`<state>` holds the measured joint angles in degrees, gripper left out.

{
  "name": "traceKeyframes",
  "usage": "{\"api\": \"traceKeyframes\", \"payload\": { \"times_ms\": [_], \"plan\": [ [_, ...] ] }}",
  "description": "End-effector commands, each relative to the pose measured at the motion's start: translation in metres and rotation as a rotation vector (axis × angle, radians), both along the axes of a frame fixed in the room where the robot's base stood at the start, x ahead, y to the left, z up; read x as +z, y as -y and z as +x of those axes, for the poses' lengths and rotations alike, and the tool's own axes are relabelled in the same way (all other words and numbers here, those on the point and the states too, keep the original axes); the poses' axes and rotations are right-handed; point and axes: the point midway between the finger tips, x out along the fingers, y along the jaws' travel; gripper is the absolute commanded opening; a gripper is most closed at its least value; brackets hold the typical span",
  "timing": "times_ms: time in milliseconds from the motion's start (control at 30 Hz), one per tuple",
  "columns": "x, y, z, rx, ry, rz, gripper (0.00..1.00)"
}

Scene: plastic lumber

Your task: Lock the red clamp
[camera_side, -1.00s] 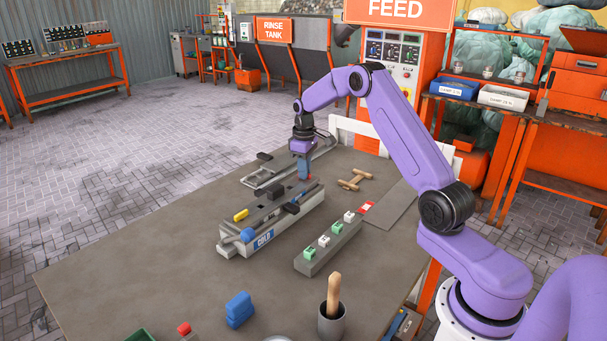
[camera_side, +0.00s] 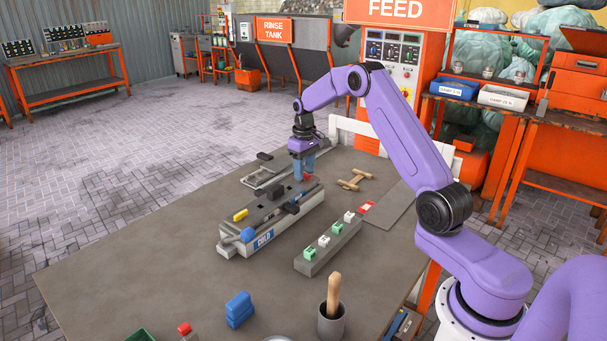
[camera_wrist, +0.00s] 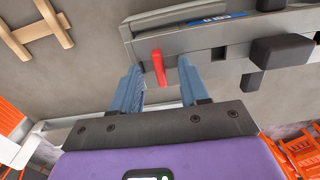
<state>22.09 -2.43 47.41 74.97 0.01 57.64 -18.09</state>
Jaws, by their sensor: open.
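The red clamp shows as a small red lever (camera_wrist: 158,68) on the grey mould block in the wrist view, standing out from the block's edge. Only a small red bit of it (camera_side: 309,177) shows in the side view, at the block's far end beside my fingers. My gripper (camera_wrist: 162,82) is open, with one blue finger on each side of the red lever. I cannot tell whether either finger touches it. In the side view my gripper (camera_side: 303,178) points down over the far end of the long grey block (camera_side: 236,246) labelled "COLD".
A blue-ended bar and black handles lie along the block. A grey strip (camera_side: 310,264) with green and white pieces lies to its right. Wooden handles (camera_side: 350,184) lie beyond it. A metal frame is behind the block. The front left tabletop is largely clear.

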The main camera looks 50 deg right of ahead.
Motion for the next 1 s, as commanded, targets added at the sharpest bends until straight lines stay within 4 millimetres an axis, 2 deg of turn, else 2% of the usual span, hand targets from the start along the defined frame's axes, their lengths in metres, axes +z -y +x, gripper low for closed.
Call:
{"api": "traceKeyframes", "payload": {
  "times_ms": [700,1000],
  "plan": [
    [0.06,0.0,0.001,0.001,0.002,-0.001,0.44],
    [0.069,0.0,0.0,0.001,0.0,0.0,0.44]
  ]
}}
